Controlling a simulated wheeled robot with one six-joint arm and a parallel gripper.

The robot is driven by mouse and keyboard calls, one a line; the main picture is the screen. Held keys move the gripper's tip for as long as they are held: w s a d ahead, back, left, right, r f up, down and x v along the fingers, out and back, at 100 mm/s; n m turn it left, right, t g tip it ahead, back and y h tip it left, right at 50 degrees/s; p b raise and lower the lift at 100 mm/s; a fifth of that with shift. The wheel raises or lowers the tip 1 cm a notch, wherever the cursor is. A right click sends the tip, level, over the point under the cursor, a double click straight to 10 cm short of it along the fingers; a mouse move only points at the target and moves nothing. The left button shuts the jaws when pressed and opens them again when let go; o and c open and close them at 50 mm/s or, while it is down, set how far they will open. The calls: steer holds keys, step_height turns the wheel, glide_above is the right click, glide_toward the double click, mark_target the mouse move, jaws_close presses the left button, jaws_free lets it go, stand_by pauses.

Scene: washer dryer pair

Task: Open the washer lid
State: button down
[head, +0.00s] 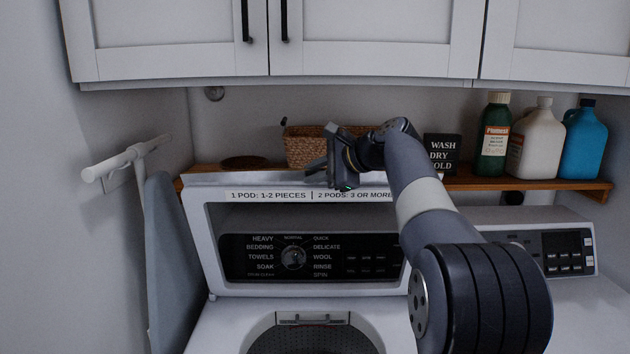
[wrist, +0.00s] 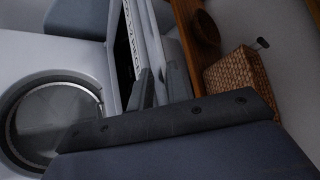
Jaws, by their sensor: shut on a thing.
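The washer lid (head: 270,196) is a white frame with a see-through middle and a printed pod label along its top edge. It stands raised in front of the washer's control panel (head: 295,258). The washer's drum opening (head: 315,340) is uncovered below it, and the round drum (wrist: 55,120) also shows in the wrist view. My gripper (head: 332,172) is at the lid's top edge, right of its middle, and is shut on it. In the wrist view the fingers (wrist: 157,85) lie against the lid's edge (wrist: 148,40). My arm hides the lid's right side.
A wooden shelf (head: 545,183) behind the lid holds a woven basket (head: 303,147), a dark sign (head: 441,152) and several bottles. White cabinets (head: 375,40) hang above. The dryer's panel (head: 560,255) is at right. An ironing board (head: 165,260) hangs at left.

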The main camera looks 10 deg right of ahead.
steer(key=shift+s, duration=0.4)
steer(key=c, duration=1.4)
jaws_free()
steer(key=shift+f, duration=0.1)
steer(key=shift+o, duration=0.2)
steer(key=b+v, duration=0.1)
steer(key=v, duration=0.9)
steer(key=shift+s, duration=0.35)
steer(key=shift+d, duration=0.15)
